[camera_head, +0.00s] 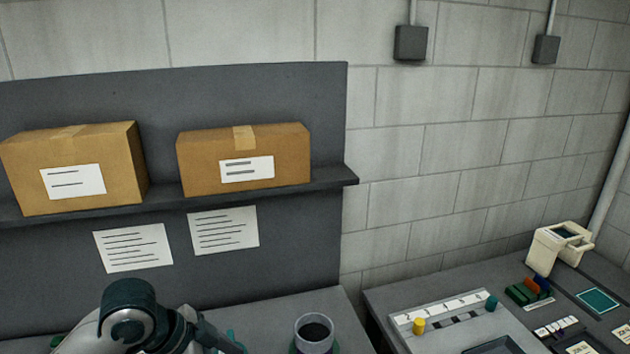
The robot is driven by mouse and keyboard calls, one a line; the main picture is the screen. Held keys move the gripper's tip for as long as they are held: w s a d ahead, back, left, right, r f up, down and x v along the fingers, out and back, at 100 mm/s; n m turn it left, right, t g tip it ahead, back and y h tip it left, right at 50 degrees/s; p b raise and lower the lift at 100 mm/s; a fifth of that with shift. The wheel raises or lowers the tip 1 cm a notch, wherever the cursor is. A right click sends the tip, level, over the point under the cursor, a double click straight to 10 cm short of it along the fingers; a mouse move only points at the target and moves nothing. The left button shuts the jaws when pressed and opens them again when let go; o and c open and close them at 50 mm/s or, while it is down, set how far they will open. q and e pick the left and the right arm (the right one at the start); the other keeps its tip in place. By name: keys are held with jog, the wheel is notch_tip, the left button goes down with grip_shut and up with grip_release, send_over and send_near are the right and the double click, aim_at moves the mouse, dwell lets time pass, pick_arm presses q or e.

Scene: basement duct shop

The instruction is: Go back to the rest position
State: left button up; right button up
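My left arm comes in at the bottom left, with a pale link and a dark teal joint. The dark part at its end, my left gripper (222,340), is at the bottom edge and partly cut off. Its fingers are not clear enough to tell open from shut. My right gripper is not in view.
A grey round cup-like thing (314,329), dark inside, stands right of my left gripper. Two cardboard boxes (95,185) (282,150) sit on a dark wall shelf (335,178). The right-hand bench (440,283) holds a yellow peg (419,326), a teal peg (491,303) and a cream device (545,248).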

pick_arm(q)
jog(key=s+f+n+t, duration=0.2)
jog(key=s+f+n, duration=0.4)
jog(key=f, duration=0.8)
jog(key=s+a+f+n+y, duration=0.2)
jog(key=s+a+f, duration=0.1)
jog(key=s, duration=0.3)
jog(key=s+a+f+n+g+y, duration=0.1)
jog(key=s+a+f, duration=0.2)
jog(key=s+f, duration=0.15)
jog(key=s+a+f+n+y, duration=0.2)
jog(key=s+a, duration=0.1)
jog(key=s, duration=0.3)
notch_tip(320, 180, down, 37)
jog(key=s+g+b, duration=0.1)
jog(key=s+b, duration=0.1)
jog(key=b, duration=0.6)
jog(key=s+a+f+b, duration=0.1)
jog(key=s+f+b, duration=0.2)
jog(key=s+f, duration=0.6)
jog(key=s+a+f+g+b, duration=0.1)
jog(key=s+f+b, duration=0.1)
jog(key=s+f, duration=0.6)
notch_tip(320, 180, down, 6)
jog(key=shift+s+a+f+g+y+b, duration=0.1)
jog(key=shift+s+a+g+y+b, duration=0.2)
jog(key=shift+s+a+b, duration=0.1)
